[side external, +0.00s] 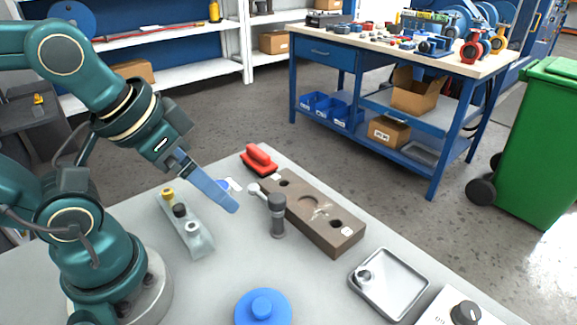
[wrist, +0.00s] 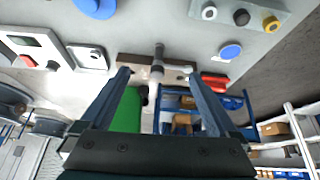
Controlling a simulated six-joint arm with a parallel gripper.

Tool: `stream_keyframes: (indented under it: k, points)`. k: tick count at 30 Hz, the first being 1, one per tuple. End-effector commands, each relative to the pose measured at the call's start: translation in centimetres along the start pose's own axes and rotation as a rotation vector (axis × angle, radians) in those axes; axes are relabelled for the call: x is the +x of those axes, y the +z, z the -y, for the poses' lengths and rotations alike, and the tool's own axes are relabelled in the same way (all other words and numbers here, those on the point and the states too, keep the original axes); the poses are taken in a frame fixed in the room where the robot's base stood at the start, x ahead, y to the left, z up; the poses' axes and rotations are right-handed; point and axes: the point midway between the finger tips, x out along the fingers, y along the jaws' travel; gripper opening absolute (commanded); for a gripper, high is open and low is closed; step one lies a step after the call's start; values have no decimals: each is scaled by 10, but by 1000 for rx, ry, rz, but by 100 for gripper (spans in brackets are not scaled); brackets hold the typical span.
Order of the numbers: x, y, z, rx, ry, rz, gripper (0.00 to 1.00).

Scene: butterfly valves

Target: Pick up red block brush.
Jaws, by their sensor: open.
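The red block brush (side external: 259,159) lies at the far corner of the grey table in the side view, by the far end of a brown block. It also shows in the wrist view (wrist: 215,81), just outside the right fingertip and partly hidden by it. My gripper (side external: 232,205) is above the table, left of and nearer the camera than the brush, with its fingers angled down to the right. In the wrist view my gripper (wrist: 160,76) has its two fingers wide apart with nothing between them. It is apart from the brush.
The brown block (side external: 318,220) with holes lies on the table, with a grey post and lever (side external: 277,215) beside it. A holder with several knobs (side external: 186,225) stands left. A blue disc (side external: 263,308), metal tray (side external: 390,282) and control box (side external: 452,310) are at the front.

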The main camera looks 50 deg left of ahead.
Motion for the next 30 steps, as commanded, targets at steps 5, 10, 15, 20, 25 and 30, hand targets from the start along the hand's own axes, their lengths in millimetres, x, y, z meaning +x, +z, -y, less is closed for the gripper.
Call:
stream_keyframes:
  k: [5,10,15,20,25,30]
  points:
    - [-9,-12,5,-175,-21,-31,95]
    - [-19,-48,17,-415,-72,-54,95]
    - [-17,-86,34,-646,-141,-57,95]
    - [-2,-123,55,-873,-226,-60,95]
    - [28,-156,82,-1089,-327,-67,95]
    - [68,-175,111,-1260,-435,-70,95]
